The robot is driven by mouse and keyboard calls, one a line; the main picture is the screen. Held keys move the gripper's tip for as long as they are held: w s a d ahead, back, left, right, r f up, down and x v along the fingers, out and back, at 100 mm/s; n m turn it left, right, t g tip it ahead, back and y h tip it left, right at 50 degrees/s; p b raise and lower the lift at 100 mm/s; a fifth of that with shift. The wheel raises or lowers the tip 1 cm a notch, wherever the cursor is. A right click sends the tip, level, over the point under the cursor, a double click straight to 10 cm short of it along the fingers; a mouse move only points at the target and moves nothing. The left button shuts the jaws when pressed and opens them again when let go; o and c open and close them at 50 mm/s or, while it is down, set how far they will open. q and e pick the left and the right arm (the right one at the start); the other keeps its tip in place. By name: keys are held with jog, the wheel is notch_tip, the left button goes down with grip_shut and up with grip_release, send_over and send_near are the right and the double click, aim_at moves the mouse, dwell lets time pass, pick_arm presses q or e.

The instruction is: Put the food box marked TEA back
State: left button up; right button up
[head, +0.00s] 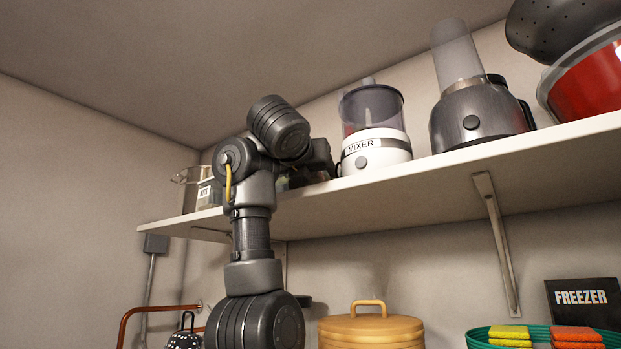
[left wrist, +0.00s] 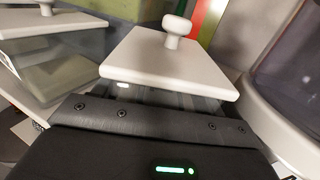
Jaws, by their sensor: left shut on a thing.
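My left gripper (left wrist: 165,105) is shut on a clear-sided box with a square white lid and round knob (left wrist: 168,62), seen in the left wrist view. I cannot read any TEA mark on it, as its front is hidden by the gripper. In the head view my left arm reaches up to the shelf, and the gripper (head: 318,158) shows as a dark shape at shelf height, left of the mixer. The held box is mostly hidden there. My right gripper is not in view.
The white shelf (head: 420,178) holds a mixer (head: 375,150), a grey blender (head: 478,115) and a red bowl (head: 592,80). A labelled container (head: 207,194) stands at its left end. Another white-lidded box (left wrist: 45,24) is close left of the held one.

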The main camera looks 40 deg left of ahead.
pick_arm(q)
jog(key=shift+w+a+f, duration=0.15)
jog(key=shift+f, duration=0.15)
jog(key=shift+s, duration=0.2)
jog(key=o, duration=0.8)
jog(key=shift+f, duration=0.1)
jog(key=shift+c, duration=0.2)
jog(key=o, duration=0.4)
jog(key=shift+w, duration=0.1)
jog(key=shift+o, duration=0.2)
